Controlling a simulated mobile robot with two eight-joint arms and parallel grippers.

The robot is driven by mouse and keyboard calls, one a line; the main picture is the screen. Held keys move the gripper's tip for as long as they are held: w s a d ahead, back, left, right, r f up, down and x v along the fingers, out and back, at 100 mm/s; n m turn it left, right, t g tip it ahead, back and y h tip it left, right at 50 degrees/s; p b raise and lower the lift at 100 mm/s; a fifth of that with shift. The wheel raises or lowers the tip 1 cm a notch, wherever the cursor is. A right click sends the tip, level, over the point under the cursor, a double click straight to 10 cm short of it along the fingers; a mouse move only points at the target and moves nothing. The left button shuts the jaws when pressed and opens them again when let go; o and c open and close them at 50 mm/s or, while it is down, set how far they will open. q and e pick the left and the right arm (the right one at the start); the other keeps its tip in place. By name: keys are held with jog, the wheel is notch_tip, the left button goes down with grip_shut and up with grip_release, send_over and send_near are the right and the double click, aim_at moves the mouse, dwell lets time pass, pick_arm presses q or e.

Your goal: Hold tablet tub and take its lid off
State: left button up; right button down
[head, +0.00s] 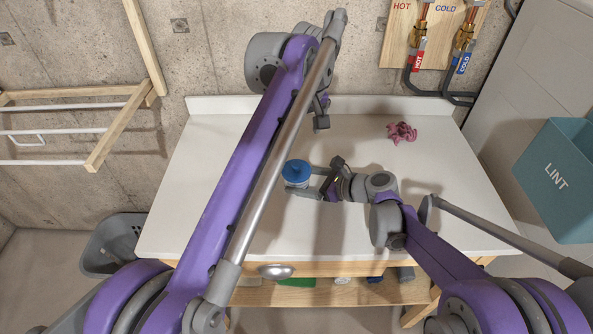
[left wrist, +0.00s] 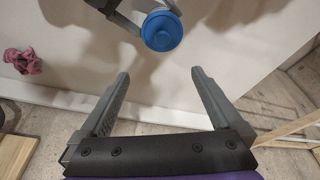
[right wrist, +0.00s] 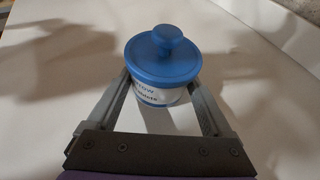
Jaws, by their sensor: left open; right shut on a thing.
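The tablet tub (head: 297,183) is a small white tub with dark lettering, standing upright on the white table top. Its blue lid (head: 296,170) with a round knob is on it. The lid also shows in the left wrist view (left wrist: 161,32) and the right wrist view (right wrist: 162,58). My right gripper (head: 303,185) is shut on the tub's white body, below the lid, one finger on each side. My left gripper (head: 322,118) is open and empty, above the table beyond the tub. In the left wrist view its fingertips (left wrist: 160,75) are apart from the lid.
A crumpled pink cloth (head: 402,132) lies at the table's back right. A low back edge borders the wall. A teal LINT bin (head: 558,180) is at right, a wooden drying rack (head: 100,130) at left. Hot and cold pipes (head: 440,45) are on the wall.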

aim_at(296, 163)
pick_arm(q)
jog(key=f+m+t, duration=0.1)
jog(key=t, duration=0.1)
jog(key=f+m+t, duration=0.1)
jog(key=f+t, duration=0.1)
jog(key=shift+s+a+f, duration=0.1)
jog(key=shift+s+a, duration=0.1)
jog(key=shift+s, duration=0.2)
jog(key=s+f+m+t+h, duration=0.1)
jog(key=s+f+m+t, duration=0.2)
jog(key=s, duration=0.2)
jog(key=shift+x, duration=4)
jog(key=c, duration=1.2)
jog(key=shift+c, duration=0.3)
